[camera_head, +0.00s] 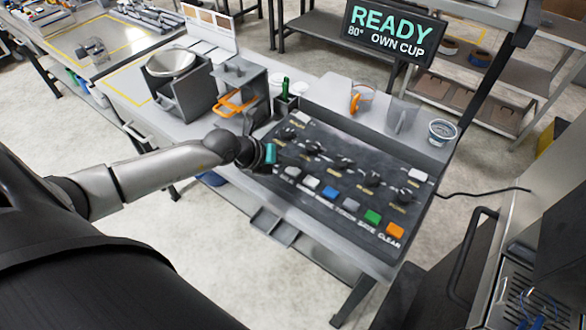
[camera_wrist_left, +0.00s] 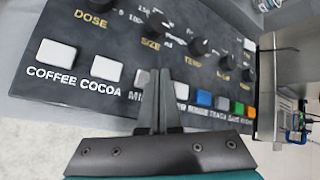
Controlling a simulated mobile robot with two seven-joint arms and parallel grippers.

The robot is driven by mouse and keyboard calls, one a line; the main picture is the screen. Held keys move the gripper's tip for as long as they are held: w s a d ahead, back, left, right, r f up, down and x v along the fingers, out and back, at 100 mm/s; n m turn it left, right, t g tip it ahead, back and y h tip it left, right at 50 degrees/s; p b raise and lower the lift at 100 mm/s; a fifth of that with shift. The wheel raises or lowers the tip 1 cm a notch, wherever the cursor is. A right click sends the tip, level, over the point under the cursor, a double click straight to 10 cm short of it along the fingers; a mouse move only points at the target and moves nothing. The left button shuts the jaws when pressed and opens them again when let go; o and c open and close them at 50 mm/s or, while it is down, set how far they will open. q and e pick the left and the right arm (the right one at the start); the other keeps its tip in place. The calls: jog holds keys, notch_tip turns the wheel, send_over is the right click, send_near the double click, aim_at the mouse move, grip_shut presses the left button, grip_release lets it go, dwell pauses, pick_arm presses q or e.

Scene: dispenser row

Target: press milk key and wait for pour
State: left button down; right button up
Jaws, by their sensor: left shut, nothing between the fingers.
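The dark control panel (camera_head: 345,178) carries a front row of coloured keys. Part of the milk label shows beside the fingers. The white coffee key (camera_wrist_left: 57,53) and cocoa key (camera_wrist_left: 107,70) lie to the left. In the head view the gripper (camera_head: 268,160) is over the panel's left end. I cannot tell whether the fingertips touch the key. The display (camera_head: 389,33) reads READY, 80°, OWN CUP. My right gripper is out of view.
Several black knobs, such as one (camera_head: 372,180), stand behind the keys. A blue key (camera_head: 330,192), a green key (camera_head: 372,216) and an orange key (camera_head: 396,231) continue rightward. A clear jug (camera_head: 361,98) and a round container (camera_head: 441,131) stand behind the panel.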

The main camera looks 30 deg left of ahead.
aim_at(289, 173)
pick_arm(q)
jog(key=shift+f, duration=0.1)
dwell(0.6)
jog(key=shift+f, duration=0.35)
jog(key=shift+f+b, duration=0.35)
jog(key=shift+f, duration=0.1)
dwell(0.6)
dwell(0.3)
jog(key=shift+r+p, duration=0.9)
jog(key=shift+p, duration=0.25)
notch_tip(289, 173, up, 5)
jog(key=p, duration=0.5)
jog(key=shift+p, duration=0.35)
